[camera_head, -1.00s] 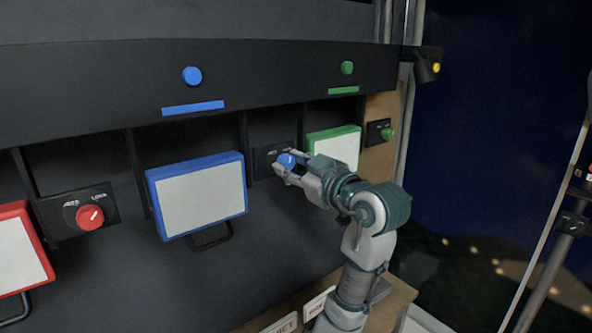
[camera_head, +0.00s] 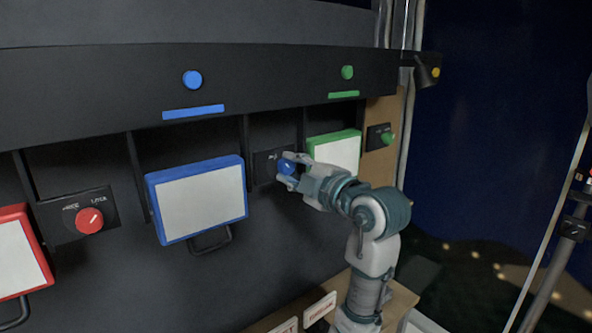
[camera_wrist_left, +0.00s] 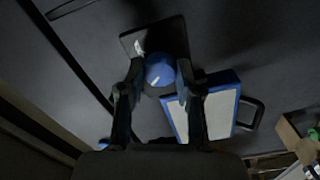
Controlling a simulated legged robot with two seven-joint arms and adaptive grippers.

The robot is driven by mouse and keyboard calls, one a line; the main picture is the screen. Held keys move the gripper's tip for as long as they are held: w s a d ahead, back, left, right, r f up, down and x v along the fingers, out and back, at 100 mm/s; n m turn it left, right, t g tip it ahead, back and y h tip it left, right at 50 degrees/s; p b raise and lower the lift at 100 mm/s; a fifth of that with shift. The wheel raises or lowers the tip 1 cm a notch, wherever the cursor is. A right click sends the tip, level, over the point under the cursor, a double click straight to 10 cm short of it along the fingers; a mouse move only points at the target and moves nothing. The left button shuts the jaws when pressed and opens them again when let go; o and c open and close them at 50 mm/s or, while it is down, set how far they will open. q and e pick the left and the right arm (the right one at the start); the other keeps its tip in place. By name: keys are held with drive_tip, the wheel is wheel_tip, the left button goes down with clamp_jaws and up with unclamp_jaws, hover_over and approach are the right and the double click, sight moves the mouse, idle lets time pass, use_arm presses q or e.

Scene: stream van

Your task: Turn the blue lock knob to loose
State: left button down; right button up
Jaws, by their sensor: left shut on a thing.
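The blue lock knob (camera_head: 287,166) sits on a small dark plate (camera_head: 264,164) between the blue-framed panel (camera_head: 200,201) and the green-framed panel (camera_head: 337,151). My left gripper (camera_head: 286,172) is shut on it, one finger on each side. In the left wrist view the knob (camera_wrist_left: 159,70) shows between the two fingertips, with a short white mark on its face. The plate's lettering is partly hidden by the gripper and too small to read. My right gripper is not in view.
A red knob (camera_head: 89,221) is on the left, beside a red-framed panel (camera_head: 20,262). A green knob (camera_head: 388,139) is on the right. Blue (camera_head: 192,79) and green (camera_head: 347,72) buttons are on the ledge above. A wooden surface (camera_head: 399,298) lies below my arm.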

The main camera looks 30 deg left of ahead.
use_arm(q)
drive_tip(key=shift+r+n, duration=0.15)
drive_tip(key=shift+n, duration=0.45)
drive_tip(key=c, duration=1)
unclamp_jaws()
drive_tip(key=shift+a, duration=0.1)
drive_tip(key=shift+o, duration=1.2)
drive_tip(key=shift+w+a, duration=0.1)
drive_tip(key=shift+w, duration=0.1)
drive_tip(key=shift+w+a+f, duration=0.2)
drive_tip(key=shift+a+f, duration=0.05)
drive_tip(key=shift+a, duration=0.1)
drive_tip(key=v, duration=1.1)
drive_tip(key=shift+d+f, duration=0.2)
